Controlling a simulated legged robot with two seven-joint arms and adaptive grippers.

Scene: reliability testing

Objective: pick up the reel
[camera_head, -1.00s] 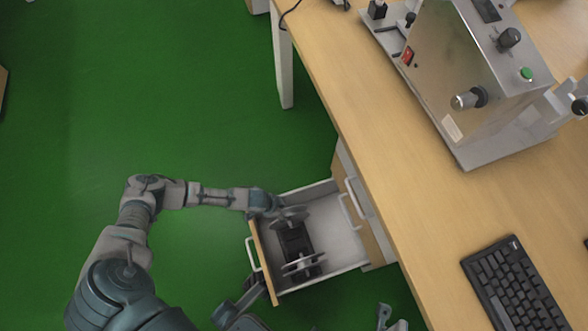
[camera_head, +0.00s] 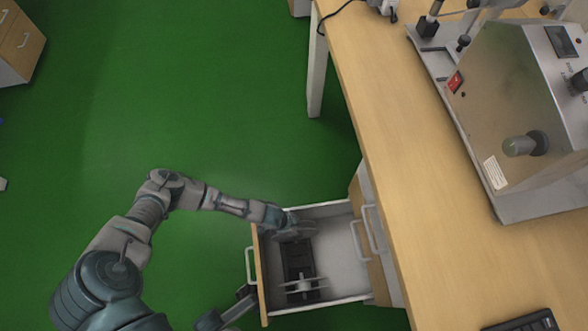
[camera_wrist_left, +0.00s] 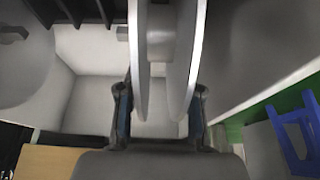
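A grey reel (camera_head: 296,231) with two round flanges stands at the far end of a dark rack (camera_head: 297,260) in the open drawer (camera_head: 338,285). A second reel (camera_head: 303,287) is at the rack's near end. My left gripper (camera_head: 284,222) is at the far reel, its fingers hard to make out in the head view. In the left wrist view the reel (camera_wrist_left: 144,70) stands between the two fingers of my left gripper (camera_wrist_left: 159,112). The fingers are apart, one outside each flange, with narrow gaps visible. My right gripper is not clearly seen.
The drawer's wooden front (camera_head: 260,270) and low walls surround the rack. The wooden desk (camera_head: 420,190) is to the right, with a metal machine (camera_head: 510,110) and a keyboard (camera_head: 530,322) on it. Green floor (camera_head: 170,90) lies open to the left.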

